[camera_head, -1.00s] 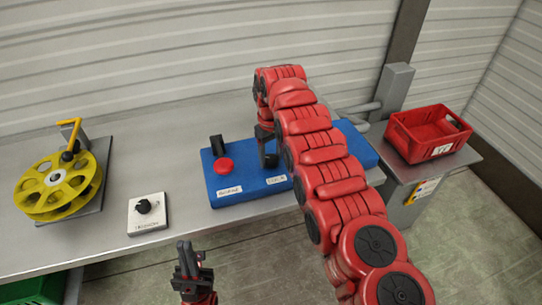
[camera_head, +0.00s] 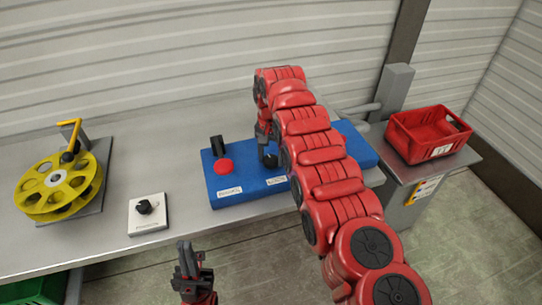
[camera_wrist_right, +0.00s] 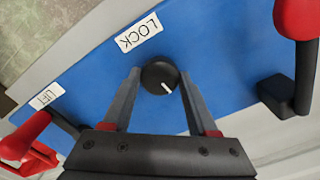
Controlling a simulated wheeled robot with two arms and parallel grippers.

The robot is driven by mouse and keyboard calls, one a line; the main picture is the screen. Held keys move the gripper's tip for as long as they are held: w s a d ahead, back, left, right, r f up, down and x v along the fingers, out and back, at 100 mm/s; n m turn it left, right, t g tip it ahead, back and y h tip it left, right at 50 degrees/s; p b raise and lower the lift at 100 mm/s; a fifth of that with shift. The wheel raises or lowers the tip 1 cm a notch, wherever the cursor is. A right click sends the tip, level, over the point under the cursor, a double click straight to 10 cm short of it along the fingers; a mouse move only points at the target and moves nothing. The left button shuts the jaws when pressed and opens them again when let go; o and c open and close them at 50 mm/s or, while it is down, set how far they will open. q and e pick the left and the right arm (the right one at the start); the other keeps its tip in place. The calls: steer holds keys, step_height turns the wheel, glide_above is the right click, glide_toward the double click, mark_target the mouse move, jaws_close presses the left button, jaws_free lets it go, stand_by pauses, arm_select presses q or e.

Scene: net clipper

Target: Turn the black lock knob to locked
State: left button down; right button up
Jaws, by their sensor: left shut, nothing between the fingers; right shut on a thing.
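The black lock knob (camera_wrist_right: 160,77) is round with a short white pointer line, on the blue panel (camera_wrist_right: 215,40) beside a white LOCK label (camera_wrist_right: 139,33). In the right wrist view the line points down and to the right, away from the label. My right gripper (camera_head: 267,153) is shut on the knob, one finger on each side. In the head view the knob (camera_head: 271,161) is partly hidden by the gripper and arm. My left gripper (camera_head: 187,252) is shut and empty, in front of the bench's front edge, well away from the panel.
A red-topped black control (camera_head: 223,164) stands on the panel left of the knob. A red-handled lever (camera_wrist_right: 22,138) shows by the LIFT label. A white box with another black knob (camera_head: 145,206), a yellow reel (camera_head: 57,186) and a red crate (camera_head: 429,133) stand farther off.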

mark_target(271, 159)
steer(key=shift+w+r+m, duration=0.1)
steer(key=shift+r+m, duration=0.05)
steer(key=shift+m, duration=0.75)
steer(key=o, duration=1.4)
steer(key=shift+r+p, duration=0.4)
steer(key=shift+r, duration=0.15)
step_height(271, 159, up, 16)
steer(key=p, duration=1.4)
steer(key=shift+p, duration=0.3)
